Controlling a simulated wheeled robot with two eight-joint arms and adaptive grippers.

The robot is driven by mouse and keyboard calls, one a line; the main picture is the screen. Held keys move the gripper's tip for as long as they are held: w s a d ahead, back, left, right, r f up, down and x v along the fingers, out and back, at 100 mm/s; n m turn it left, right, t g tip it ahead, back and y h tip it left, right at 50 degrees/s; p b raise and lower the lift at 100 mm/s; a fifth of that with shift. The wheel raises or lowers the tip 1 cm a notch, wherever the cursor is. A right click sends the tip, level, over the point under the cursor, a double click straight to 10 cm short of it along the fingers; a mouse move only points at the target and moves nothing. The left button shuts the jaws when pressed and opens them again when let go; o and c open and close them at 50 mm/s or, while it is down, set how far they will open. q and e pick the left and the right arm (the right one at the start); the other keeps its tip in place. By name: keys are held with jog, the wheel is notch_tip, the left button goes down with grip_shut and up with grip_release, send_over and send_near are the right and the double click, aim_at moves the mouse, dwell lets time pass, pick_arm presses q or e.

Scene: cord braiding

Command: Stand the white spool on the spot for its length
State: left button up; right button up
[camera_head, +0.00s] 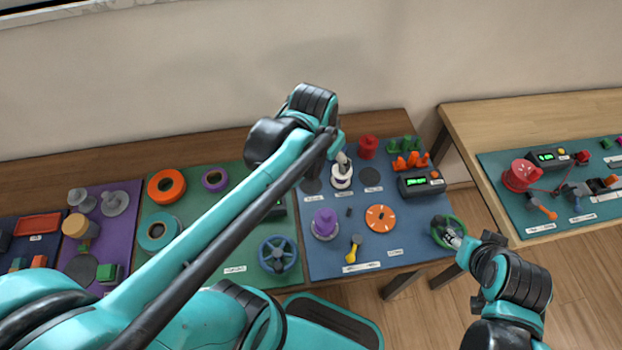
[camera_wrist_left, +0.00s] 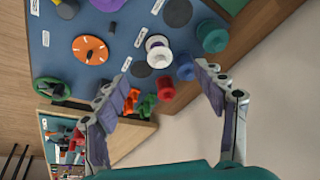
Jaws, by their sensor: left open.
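The white spool (camera_head: 342,182) stands upright on the blue mat, between two dark round spots, the left spot (camera_head: 311,186) and the right spot (camera_head: 372,177). In the left wrist view the white spool (camera_wrist_left: 157,47) shows in line between the same spots; whether a spot lies under it is hidden. White labels sit in front of this row, too small to read. My left gripper (camera_head: 341,158) is open and empty above and behind the white spool, apart from it. My right gripper (camera_head: 458,240) is at a green ring at the mat's right corner; its jaws are unclear.
A red spool (camera_head: 367,147) stands behind the right spot. A blue spool (camera_wrist_left: 186,66) and a teal spool (camera_wrist_left: 213,36) are close by. Orange and green pegs and a display box (camera_head: 421,183) are at the right.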

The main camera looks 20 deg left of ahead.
pick_arm(q)
jog(key=s+a+n+t, duration=0.1)
jog(key=s+n+t, duration=0.1)
jog(key=s, duration=0.5)
jog(key=shift+s+f+n+t, duration=0.25)
jog(key=shift+s+n+t, duration=0.05)
jog(key=shift+t, duration=0.4)
